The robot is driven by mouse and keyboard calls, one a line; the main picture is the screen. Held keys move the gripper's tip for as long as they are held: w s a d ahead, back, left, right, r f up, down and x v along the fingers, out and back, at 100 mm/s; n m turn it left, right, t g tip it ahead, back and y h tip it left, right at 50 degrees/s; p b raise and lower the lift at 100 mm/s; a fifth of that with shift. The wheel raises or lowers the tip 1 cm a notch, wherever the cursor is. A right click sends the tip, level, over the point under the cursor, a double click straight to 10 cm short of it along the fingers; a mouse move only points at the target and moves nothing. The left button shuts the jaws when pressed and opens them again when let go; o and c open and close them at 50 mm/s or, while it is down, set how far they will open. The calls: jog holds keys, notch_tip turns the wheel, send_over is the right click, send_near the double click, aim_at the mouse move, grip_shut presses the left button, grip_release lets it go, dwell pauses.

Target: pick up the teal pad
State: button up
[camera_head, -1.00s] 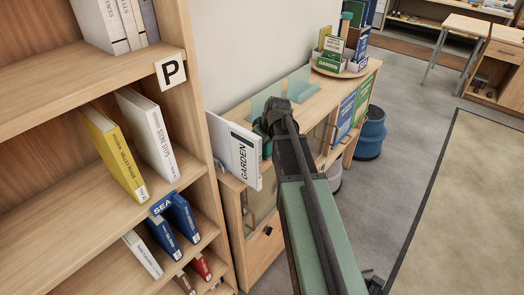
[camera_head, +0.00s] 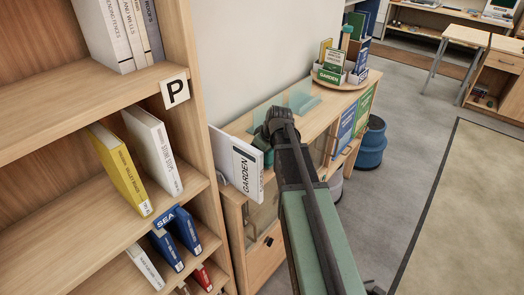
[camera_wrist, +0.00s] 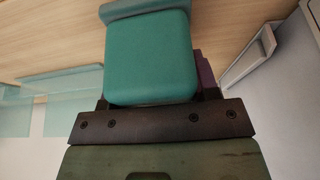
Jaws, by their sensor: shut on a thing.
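The teal pad (camera_wrist: 150,60) is a thick block with rounded corners, seen close up in the wrist view. My gripper (camera_wrist: 155,102) is shut on it, with a dark finger end showing at each lower side of the pad. A duller teal edge (camera_wrist: 145,8) shows beyond the pad's top. In the head view my gripper (camera_head: 266,138) is over the low wooden cabinet, just right of the white GARDEN book (camera_head: 238,165). There the arm mostly hides the pad. I cannot tell whether the pad is clear of the cabinet top.
A purple thing (camera_wrist: 205,70) shows behind the pad's right side. Clear teal-tinted panels (camera_head: 300,98) stand on the cabinet top (camera_head: 325,105). A round stand of books (camera_head: 340,75) is at its far end.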

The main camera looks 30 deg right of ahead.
notch_tip(320, 180, up, 18)
jog(key=p, duration=1.7)
